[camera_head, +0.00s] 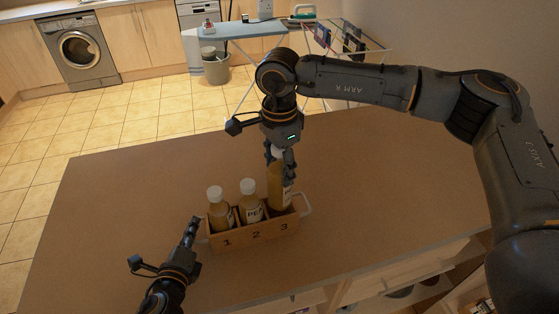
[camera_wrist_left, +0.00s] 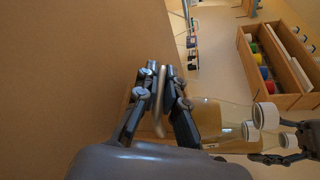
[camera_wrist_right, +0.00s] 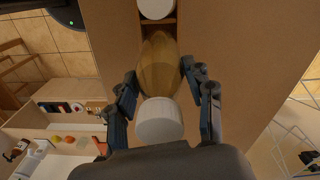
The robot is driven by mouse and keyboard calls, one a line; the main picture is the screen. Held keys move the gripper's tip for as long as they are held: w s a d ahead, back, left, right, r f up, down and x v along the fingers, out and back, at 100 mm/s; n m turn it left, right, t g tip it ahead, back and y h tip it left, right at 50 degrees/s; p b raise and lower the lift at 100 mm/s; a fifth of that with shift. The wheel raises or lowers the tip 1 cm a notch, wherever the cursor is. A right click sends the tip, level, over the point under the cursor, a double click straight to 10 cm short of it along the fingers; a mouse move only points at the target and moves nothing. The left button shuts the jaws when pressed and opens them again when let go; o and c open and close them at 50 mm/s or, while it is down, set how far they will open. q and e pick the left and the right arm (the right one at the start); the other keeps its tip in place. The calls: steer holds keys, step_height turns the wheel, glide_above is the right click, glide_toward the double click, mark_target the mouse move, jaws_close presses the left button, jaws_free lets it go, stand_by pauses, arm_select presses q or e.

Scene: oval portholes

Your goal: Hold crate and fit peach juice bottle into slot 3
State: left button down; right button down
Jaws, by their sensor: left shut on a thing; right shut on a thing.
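The wooden crate (camera_head: 253,234) stands on the table with slots numbered 1, 2 and 3. White-capped juice bottles stand in slot 1 (camera_head: 221,212) and slot 2 (camera_head: 250,203). My right gripper (camera_head: 281,163) is shut on the peach juice bottle (camera_head: 277,190), which is upright at slot 3 and sits higher than the other two. Its white cap (camera_wrist_right: 159,121) shows between the fingers in the right wrist view. My left gripper (camera_head: 194,222) is at the crate's left end. In the left wrist view its fingers (camera_wrist_left: 163,80) are shut on the crate's handle (camera_wrist_left: 159,115).
The crate's other handle (camera_head: 305,204) sticks out at the right end, free. The tabletop (camera_head: 120,220) is bare around the crate. An ironing board (camera_head: 250,30) and a drying rack (camera_head: 345,40) stand beyond the table.

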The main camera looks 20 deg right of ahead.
steer(key=shift+s, duration=0.3)
stand_by(0.6)
